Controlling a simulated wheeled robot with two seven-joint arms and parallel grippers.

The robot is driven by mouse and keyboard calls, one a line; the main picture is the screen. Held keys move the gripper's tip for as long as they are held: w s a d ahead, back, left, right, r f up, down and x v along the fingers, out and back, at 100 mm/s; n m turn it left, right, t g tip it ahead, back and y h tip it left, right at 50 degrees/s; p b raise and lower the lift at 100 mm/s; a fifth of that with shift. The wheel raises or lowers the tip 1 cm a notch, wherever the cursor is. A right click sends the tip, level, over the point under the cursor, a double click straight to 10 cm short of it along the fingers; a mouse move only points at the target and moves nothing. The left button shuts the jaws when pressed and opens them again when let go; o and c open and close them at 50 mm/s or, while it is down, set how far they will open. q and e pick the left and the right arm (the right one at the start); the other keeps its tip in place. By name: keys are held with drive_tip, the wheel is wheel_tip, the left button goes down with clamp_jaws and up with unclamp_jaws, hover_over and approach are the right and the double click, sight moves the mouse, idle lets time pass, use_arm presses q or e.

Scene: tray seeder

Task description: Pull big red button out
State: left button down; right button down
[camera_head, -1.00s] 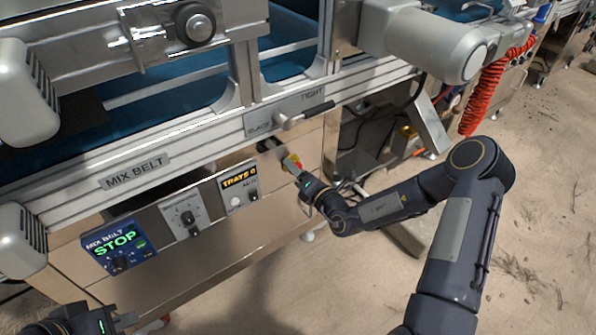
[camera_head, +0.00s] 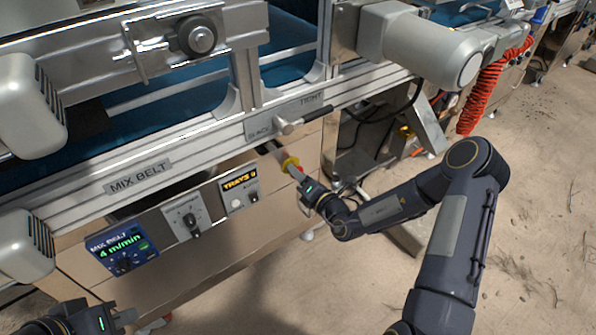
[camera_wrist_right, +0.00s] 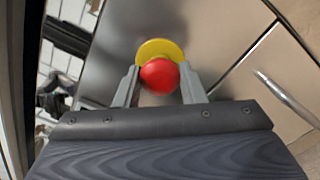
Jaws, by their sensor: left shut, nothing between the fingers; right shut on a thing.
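The big red button (camera_wrist_right: 160,77) is round and sits in front of a yellow collar (camera_wrist_right: 158,48) on the metal panel. In the head view only a little red shows beside the yellow collar (camera_head: 288,161). My right gripper (camera_wrist_right: 163,84) is shut on the red button, one finger at each side of it. In the head view my right gripper (camera_head: 295,172) reaches the panel from the right. My left gripper (camera_head: 126,318) is shut and empty at the bottom left, away from the button.
The mix belt display (camera_head: 122,246) reads 4 m/min. A dial panel (camera_head: 189,217) and the TRAYS panel (camera_head: 239,188) lie left of the button. A tension lever (camera_head: 288,127) is above it. A red coiled hose (camera_head: 478,98) hangs at the right. Open floor lies at the right.

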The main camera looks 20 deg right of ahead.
drive_tip(key=c, duration=1)
unclamp_jaws()
drive_tip(key=shift+s, duration=0.15)
drive_tip(key=shift+o, duration=0.2)
drive_tip(key=p+v, duration=0.2)
drive_tip(key=v, duration=0.6)
drive_tip(key=shift+r, duration=0.1)
